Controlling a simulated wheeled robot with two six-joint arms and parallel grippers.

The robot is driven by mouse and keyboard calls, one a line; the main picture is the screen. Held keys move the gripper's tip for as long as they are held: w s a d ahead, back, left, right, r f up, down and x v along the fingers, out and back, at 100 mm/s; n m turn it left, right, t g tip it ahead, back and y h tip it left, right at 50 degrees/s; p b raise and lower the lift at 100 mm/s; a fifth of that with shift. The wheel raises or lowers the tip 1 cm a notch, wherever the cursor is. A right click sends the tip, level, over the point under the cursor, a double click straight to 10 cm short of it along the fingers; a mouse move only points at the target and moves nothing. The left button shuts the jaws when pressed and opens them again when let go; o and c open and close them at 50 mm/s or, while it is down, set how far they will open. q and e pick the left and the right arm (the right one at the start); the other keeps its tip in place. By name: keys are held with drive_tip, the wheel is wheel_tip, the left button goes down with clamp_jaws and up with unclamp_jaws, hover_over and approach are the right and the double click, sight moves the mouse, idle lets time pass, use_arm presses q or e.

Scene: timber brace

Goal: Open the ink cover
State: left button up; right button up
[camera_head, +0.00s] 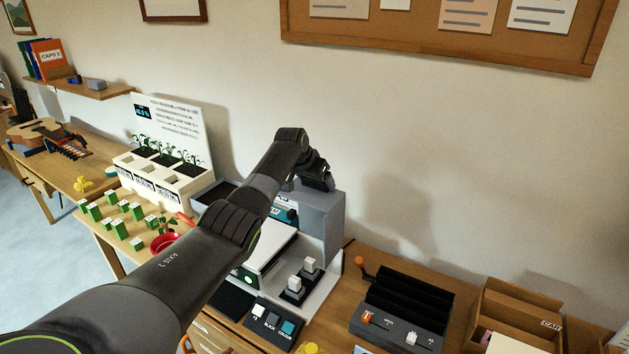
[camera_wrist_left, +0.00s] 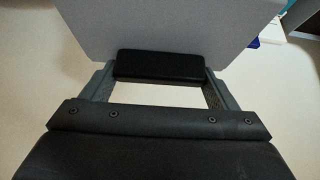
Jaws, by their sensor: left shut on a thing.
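The printer is a grey and white machine, and its tall grey housing (camera_head: 322,222) stands against the wall in the head view. My left gripper (camera_head: 318,184) is at the top of this housing. In the left wrist view my left gripper (camera_wrist_left: 158,80) is shut on a black handle (camera_wrist_left: 158,65). The handle sits at the edge of a flat grey panel (camera_wrist_left: 135,25), which looks like the ink cover. I cannot tell from these views how far the cover stands open. My left arm hides part of the printer. My right gripper is not in view.
A dark slotted unit (camera_head: 405,305) with an orange knob stands right of the printer. A wooden tray (camera_head: 515,315) is further right. A red plant pot (camera_head: 165,243) and several green boxes are left of my arm. A corkboard (camera_head: 430,30) hangs above.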

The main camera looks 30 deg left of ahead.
use_arm(q)
drive_tip(key=shift+w+r, duration=0.15)
drive_tip(key=shift+w, duration=0.05)
drive_tip(key=o, duration=1.3)
drive_tip(key=shift+s+a+r, duration=0.1)
drive_tip(key=shift+s+r, duration=0.3)
drive_tip(key=shift+r, duration=0.15)
drive_tip(key=b+v, duration=0.4)
drive_tip(key=v, duration=1.2)
drive_tip(key=shift+f, duration=0.1)
